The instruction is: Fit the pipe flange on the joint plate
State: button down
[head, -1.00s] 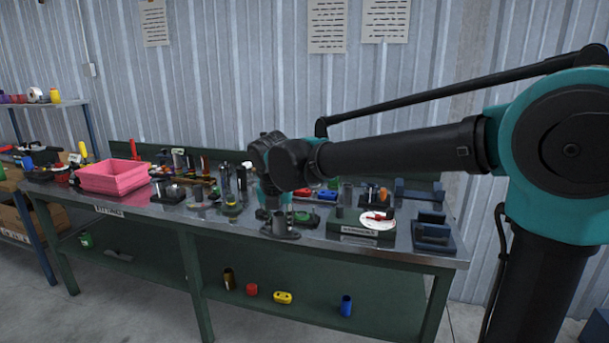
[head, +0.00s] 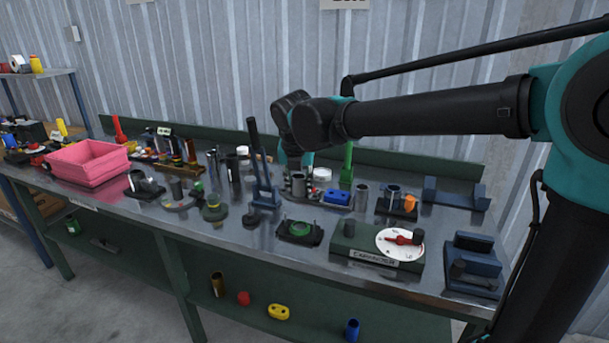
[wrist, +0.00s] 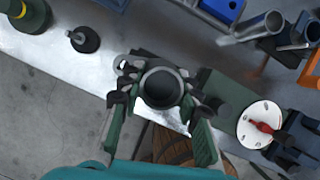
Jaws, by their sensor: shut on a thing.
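My gripper (head: 298,186) is shut on the pipe flange (head: 299,184), a short grey tube with an eared flange. In the wrist view the flange's round bore (wrist: 162,87) faces the camera, between the two fingers (wrist: 160,105). The joint plate, apparently the black base with a green ring (head: 300,232), lies on the bench. In the head view the held flange appears above and behind it, apart from it. In the wrist view the flange and gripper hide most of what lies beneath, with only a dark edge showing.
The dial box (head: 378,246) stands right of the plate, with dark blue blocks (head: 470,262) beyond. A tall dark blue bracket (head: 262,180), a green-based piece (head: 214,208) and a small black knob (head: 250,218) stand left. A blue block (head: 337,197) and grey tubes stand behind.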

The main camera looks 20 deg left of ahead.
jog(key=shift+w, duration=0.1)
dwell(0.3)
jog(key=shift+f, duration=3.15)
jog(key=shift+f, duration=0.5)
jog(key=shift+f, duration=0.35)
jog(key=shift+f, duration=0.35)
jog(key=shift+f, duration=0.3)
jog(key=shift+f, duration=0.5)
